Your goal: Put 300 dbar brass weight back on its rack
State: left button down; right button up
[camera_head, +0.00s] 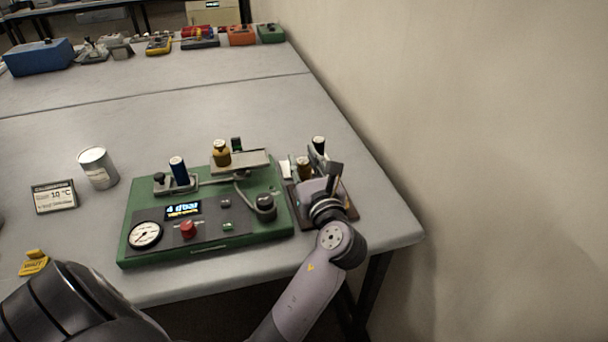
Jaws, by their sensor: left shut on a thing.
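My left gripper (318,180) is at the right end of the table, low over the weight rack (352,208), a dark brown board beside the green tester. It is shut on a small brass weight (303,168), which shows at the gripper's left side. The gripper hides part of the weight and most of the rack, so I cannot tell whether the weight touches the rack. No marking on the weight is readable. Another brass-coloured weight (221,154) stands on the green tester (210,245). My right gripper is not in view.
A dark-topped cylinder (318,144) stands just behind my gripper. A metal can (98,168) and a sign (54,197) stand left. The wall (480,150) is close on the right.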

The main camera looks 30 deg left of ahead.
aim_at(304, 179)
pick_arm(q)
notch_tip(304, 179, down, 3)
jog(key=shift+r, duration=0.1)
jog(key=shift+f, duration=0.25)
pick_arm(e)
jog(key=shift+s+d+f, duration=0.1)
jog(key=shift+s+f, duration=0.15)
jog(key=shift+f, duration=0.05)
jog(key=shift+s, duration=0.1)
pick_arm(q)
jog(key=shift+f, duration=0.1)
jog(key=shift+f, duration=0.5)
jog(key=c, duration=1.3)
grip_release()
jog(key=shift+f, duration=0.15)
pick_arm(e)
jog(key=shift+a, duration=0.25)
pick_arm(q)
jog(key=shift+s, duration=0.1)
